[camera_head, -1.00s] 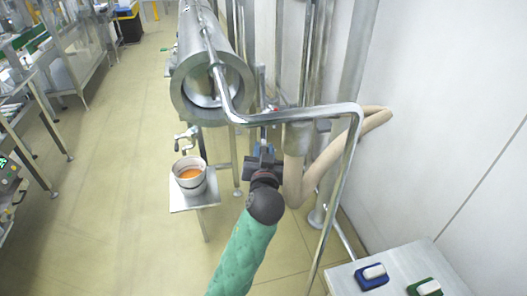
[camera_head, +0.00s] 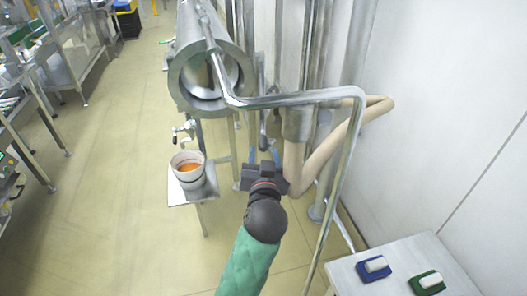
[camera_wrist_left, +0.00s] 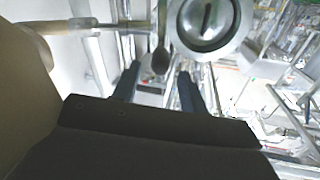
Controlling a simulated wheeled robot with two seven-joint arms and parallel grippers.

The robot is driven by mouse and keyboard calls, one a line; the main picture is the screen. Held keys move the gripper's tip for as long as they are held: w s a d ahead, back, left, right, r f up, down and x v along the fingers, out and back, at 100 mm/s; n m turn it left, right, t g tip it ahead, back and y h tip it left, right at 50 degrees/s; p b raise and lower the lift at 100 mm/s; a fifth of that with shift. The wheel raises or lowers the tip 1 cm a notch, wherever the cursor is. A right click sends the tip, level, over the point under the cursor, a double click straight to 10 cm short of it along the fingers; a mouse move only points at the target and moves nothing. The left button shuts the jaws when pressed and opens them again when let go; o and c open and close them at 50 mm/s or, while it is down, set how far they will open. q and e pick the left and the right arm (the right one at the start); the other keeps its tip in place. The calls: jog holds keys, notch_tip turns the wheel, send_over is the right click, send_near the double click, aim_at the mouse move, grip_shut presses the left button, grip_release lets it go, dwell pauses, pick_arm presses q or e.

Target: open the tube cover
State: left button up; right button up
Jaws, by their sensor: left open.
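The tube (camera_head: 207,70) is a large steel cylinder with a thick end ring, at the upper middle of the head view. A round metal end piece with a dark slot (camera_wrist_left: 207,20) shows at the top of the left wrist view; I cannot tell whether it is the cover. A lever with a dark rounded knob (camera_head: 263,138) hangs to the right of the tube. My left gripper (camera_head: 263,157) is open and empty, just below the knob. In the left wrist view the knob (camera_wrist_left: 161,61) appears between the two open fingers (camera_wrist_left: 158,84). My right gripper is not in view.
A bent steel pipe (camera_head: 300,98) crosses in front of the tube. A beige hose (camera_head: 340,140) runs at its right. A white bucket with orange contents (camera_head: 187,168) stands on a small shelf at left.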

pick_arm(q)
jog(key=shift+s, duration=0.6)
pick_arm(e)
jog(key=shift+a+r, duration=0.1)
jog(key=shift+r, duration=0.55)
